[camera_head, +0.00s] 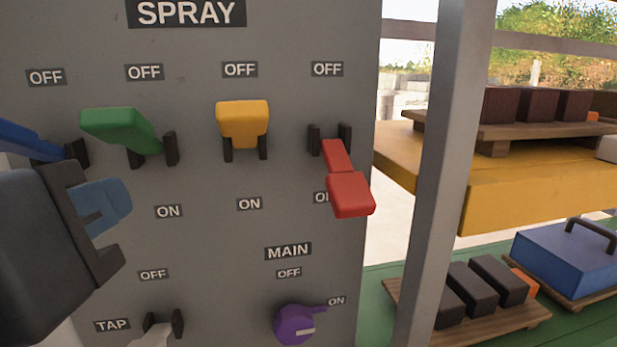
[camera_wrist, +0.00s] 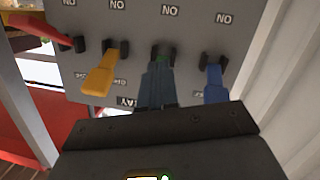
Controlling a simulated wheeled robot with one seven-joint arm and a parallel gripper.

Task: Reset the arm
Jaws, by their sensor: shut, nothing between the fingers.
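My gripper (camera_head: 118,205) is at the left in the head view, below the green lever, with its blue fingers shut and empty. In the wrist view the shut fingers (camera_wrist: 158,86) point at the panel and cover most of the green lever. The grey panel (camera_head: 200,235) carries the spray levers. The blue lever (camera_head: 30,141), green lever (camera_head: 118,128) and yellow lever (camera_head: 243,122) stick out on the OFF side. The red lever (camera_head: 348,192) hangs down over its ON label. The wrist view also shows the yellow lever (camera_wrist: 98,80) and blue lever (camera_wrist: 214,85).
A purple MAIN knob (camera_head: 294,325) has its pointer towards ON. A pale TAP lever (camera_head: 152,334) is partly cut off below. A grey post (camera_head: 448,130) stands right of the panel. Beyond are a yellow bench (camera_head: 540,195) with dark blocks and a blue lidded box (camera_head: 565,258).

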